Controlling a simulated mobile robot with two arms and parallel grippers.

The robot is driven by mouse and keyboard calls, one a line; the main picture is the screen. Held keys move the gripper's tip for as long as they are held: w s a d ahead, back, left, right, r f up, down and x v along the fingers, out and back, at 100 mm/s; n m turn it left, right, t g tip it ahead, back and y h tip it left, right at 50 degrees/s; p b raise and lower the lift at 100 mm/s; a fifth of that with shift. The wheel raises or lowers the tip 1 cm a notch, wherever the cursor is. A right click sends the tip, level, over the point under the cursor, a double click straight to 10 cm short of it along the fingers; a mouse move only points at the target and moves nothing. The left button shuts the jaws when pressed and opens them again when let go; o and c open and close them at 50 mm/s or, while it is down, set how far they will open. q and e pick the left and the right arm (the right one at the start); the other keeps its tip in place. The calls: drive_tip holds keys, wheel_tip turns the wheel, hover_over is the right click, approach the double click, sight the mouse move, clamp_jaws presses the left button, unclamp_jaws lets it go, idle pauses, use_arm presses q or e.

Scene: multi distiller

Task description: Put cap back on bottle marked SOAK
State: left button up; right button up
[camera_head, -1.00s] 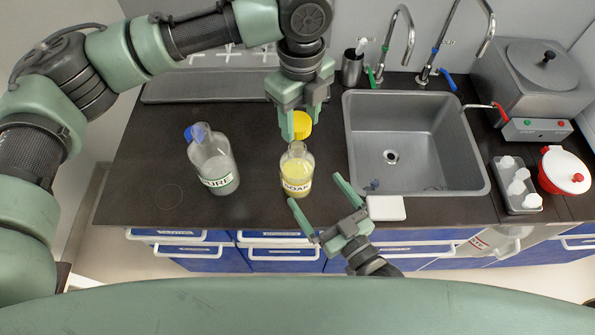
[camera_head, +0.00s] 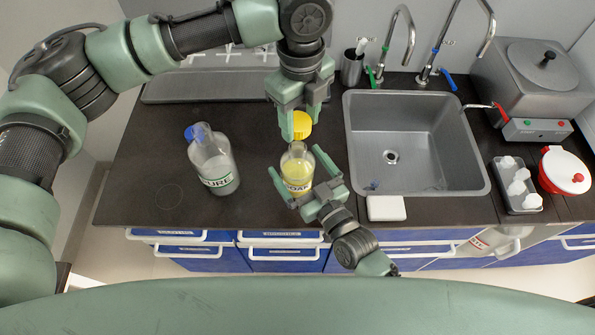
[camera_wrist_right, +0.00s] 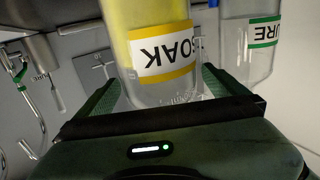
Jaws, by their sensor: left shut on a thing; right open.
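The bottle marked SOAK (camera_head: 297,168) stands upright on the dark counter, holding yellow liquid. It also shows close up in the right wrist view (camera_wrist_right: 160,60). Its neck is uncovered. My left gripper (camera_head: 297,117) is shut on the yellow cap (camera_head: 301,125), held just above and behind the bottle's mouth. My right gripper (camera_head: 312,178) is open, with its fingers on either side of the SOAK bottle; in the right wrist view the bottle's lower part sits between the fingers (camera_wrist_right: 160,95). I cannot tell whether the fingers touch it.
A bottle marked PURE with a blue cap (camera_head: 212,165) stands to the left. A sink (camera_head: 415,150) lies to the right, with a white block (camera_head: 386,208) at its front edge. A grey tray of small bottles (camera_head: 520,190) and a red-and-white pot (camera_head: 565,172) stand farther right.

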sight(300, 150)
drive_tip(key=shift+x, duration=1.45)
drive_tip(key=c, duration=2.1)
use_arm(q)
drive_tip(key=shift+f, duration=2.5)
drive_tip(key=shift+f, duration=0.1)
drive_tip(key=shift+f, duration=0.8)
drive_tip(key=shift+f, duration=0.55)
use_arm(e)
clamp_jaws()
